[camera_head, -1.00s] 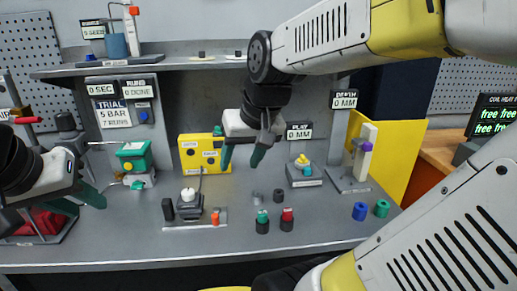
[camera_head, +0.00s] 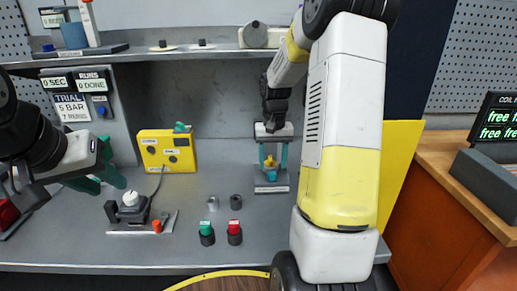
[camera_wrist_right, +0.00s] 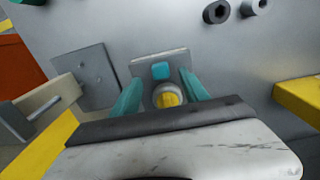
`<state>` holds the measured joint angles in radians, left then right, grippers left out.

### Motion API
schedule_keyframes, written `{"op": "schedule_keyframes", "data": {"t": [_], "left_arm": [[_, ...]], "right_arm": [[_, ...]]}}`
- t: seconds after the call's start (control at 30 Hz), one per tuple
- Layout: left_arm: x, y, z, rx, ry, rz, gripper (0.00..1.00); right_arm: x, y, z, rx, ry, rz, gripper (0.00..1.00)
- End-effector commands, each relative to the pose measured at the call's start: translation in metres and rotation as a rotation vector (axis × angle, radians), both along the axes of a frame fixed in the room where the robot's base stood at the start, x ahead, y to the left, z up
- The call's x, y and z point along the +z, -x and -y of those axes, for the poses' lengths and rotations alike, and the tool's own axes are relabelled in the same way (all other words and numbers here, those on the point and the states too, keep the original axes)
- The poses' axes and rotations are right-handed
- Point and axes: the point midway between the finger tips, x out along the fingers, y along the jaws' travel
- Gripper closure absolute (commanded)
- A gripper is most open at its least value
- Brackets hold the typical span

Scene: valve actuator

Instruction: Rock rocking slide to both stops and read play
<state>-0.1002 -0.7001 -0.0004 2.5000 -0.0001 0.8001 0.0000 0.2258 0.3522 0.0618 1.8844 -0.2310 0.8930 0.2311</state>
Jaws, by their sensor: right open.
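The small device with a yellow knob (camera_head: 270,174), which looks like the rocking slide, stands on a grey base plate (camera_head: 271,189) at the back of the bench. My right gripper (camera_head: 273,160) points down over it, its teal fingers open on either side of the knob. The right wrist view shows the round yellow-topped knob (camera_wrist_right: 168,96) between the fingers, with a blue block (camera_wrist_right: 161,70) beyond it. I cannot tell if either finger touches. My left gripper (camera_head: 108,186) is open and empty above the bench's left side. The play readout is hidden behind my right arm.
A yellow box (camera_head: 167,150) stands at the back. A fixture with a white knob (camera_head: 130,203) is at left. Green (camera_head: 206,230) and red (camera_head: 234,230) capped cylinders stand near the front, with two small grey cylinders behind. My right arm covers the bench's right side.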

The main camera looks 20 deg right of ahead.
Motion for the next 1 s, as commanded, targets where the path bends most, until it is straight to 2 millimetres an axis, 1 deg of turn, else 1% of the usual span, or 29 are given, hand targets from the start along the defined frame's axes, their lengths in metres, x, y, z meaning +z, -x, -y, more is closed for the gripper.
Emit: {"op": "schedule_keyframes", "data": {"t": [0.03, 0.1, 0.3, 0.43, 0.63, 0.67, 0.7, 0.77, 0.8, 0.87, 0.9, 0.93, 0.97, 1.0], "left_arm": [[0.000, 0.000, 0.000, 0.000, 0.000, 0.000, 0.64], [0.000, 0.000, 0.000, 0.000, 0.000, 0.000, 0.64], [0.000, 0.000, 0.000, 0.000, 0.000, 0.000, 0.64], [0.000, 0.000, 0.000, 0.000, 0.000, 0.000, 0.64], [0.000, 0.000, 0.000, 0.000, 0.000, 0.000, 0.64], [0.000, 0.000, 0.000, 0.000, 0.000, 0.000, 0.64], [0.000, 0.000, 0.000, 0.000, 0.000, 0.000, 0.64], [0.000, 0.000, 0.000, 0.000, 0.000, 0.000, 0.64], [0.000, 0.000, 0.000, 0.000, 0.000, 0.000, 0.64], [0.000, 0.000, 0.000, 0.000, 0.000, 0.000, 0.64], [0.000, 0.000, 0.000, 0.000, 0.000, 0.000, 0.64], [0.000, 0.000, 0.000, 0.000, 0.000, 0.000, 0.64], [0.000, 0.000, 0.000, 0.000, 0.000, 0.000, 0.64], [0.000, 0.000, 0.000, 0.000, 0.000, 0.000, 0.64]], "right_arm": [[-0.009, 0.001, 0.000, 0.000, -0.001, -0.003, 0.47], [-0.020, 0.001, 0.000, 0.001, -0.001, -0.004, 0.47], [-0.039, 0.000, 0.000, 0.001, 0.000, -0.001, 0.47], [-0.043, 0.000, 0.000, 0.001, 0.000, 0.001, 0.47], [-0.043, 0.000, 0.000, 0.001, 0.000, 0.001, 0.47], [-0.043, 0.000, 0.000, 0.001, 0.000, 0.001, 0.49], [-0.043, 0.000, 0.000, 0.001, 0.000, 0.001, 0.57], [-0.043, 0.000, 0.000, 0.001, 0.000, 0.001, 0.69], [-0.043, 0.000, 0.000, 0.001, 0.000, 0.001, 0.77], [-0.043, 0.000, 0.000, 0.001, 0.000, 0.001, 0.89], [-0.043, 0.000, 0.000, 0.001, 0.000, 0.001, 0.96], [-0.043, 0.000, 0.000, 0.001, 0.000, 0.001, 1.00], [-0.043, 0.000, 0.000, 0.001, 0.000, 0.001, 1.00], [-0.043, 0.000, 0.000, 0.001, 0.000, 0.001, 0.75]]}}
